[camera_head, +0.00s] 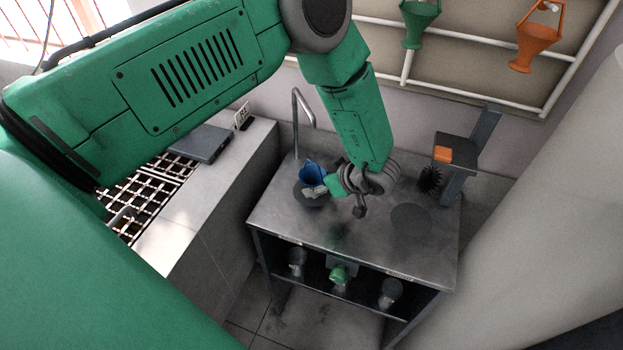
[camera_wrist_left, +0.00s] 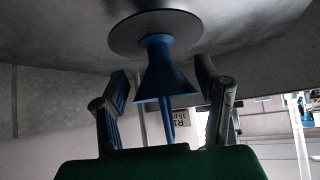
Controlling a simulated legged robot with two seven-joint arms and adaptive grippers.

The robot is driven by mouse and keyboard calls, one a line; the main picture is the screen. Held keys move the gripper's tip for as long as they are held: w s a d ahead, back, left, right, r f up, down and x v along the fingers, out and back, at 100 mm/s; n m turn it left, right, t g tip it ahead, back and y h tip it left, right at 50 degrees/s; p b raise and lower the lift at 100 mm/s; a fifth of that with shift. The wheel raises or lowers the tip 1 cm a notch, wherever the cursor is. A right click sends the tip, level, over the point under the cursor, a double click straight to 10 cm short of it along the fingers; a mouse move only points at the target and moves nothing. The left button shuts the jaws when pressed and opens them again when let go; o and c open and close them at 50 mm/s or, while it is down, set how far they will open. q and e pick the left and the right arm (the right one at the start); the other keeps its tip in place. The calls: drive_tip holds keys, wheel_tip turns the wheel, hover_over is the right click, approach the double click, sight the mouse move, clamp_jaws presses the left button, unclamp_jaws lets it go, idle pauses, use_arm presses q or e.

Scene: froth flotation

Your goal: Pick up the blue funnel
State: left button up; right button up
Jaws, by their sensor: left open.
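The blue funnel (camera_head: 312,172) stands on a dark round disc (camera_head: 303,197) at the back left of the metal table. My left gripper (camera_head: 338,197) is at its right in the head view, partly covering the disc. In the left wrist view, the blue funnel (camera_wrist_left: 165,75) lies between the two spread fingers of my left gripper (camera_wrist_left: 165,88), with a visible gap on each side. The gripper is open and empty. The wrist picture appears upside down, with the tabletop above. My right gripper is in no view.
The metal table (camera_head: 290,228) has an empty dark circle (camera_head: 411,219) at right and a brush (camera_head: 429,180) by a dark stand (camera_head: 480,150). A faucet (camera_head: 297,110) rises behind. Green (camera_head: 418,22) and orange (camera_head: 535,40) funnels hang on the wall rack.

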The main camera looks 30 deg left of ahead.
sight(318, 166)
use_arm(q)
drive_tip(key=x, duration=0.3)
drive_tip(key=shift+f+p, duration=0.3)
drive_tip(key=shift+w+f, duration=0.1)
drive_tip(key=c, duration=0.8)
drive_tip(key=shift+a, duration=0.2)
drive_tip(key=c, duration=0.4)
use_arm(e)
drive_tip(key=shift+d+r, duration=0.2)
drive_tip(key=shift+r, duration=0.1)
use_arm(q)
drive_tip(key=shift+d+r+b, duration=0.15)
drive_tip(key=shift+r+b, duration=0.15)
drive_tip(key=shift+r, duration=0.1)
wheel_tip(318, 166, up, 6)
drive_tip(key=shift+r, duration=0.15)
drive_tip(key=s+d, duration=0.1)
drive_tip(key=s, duration=0.5)
drive_tip(key=s+d+b, duration=0.1)
drive_tip(key=s+d, duration=0.1)
drive_tip(key=s, duration=0.5)
drive_tip(key=s+d+b, duration=0.1)
drive_tip(key=s, duration=0.5)
drive_tip(key=shift+s+d, duration=0.3)
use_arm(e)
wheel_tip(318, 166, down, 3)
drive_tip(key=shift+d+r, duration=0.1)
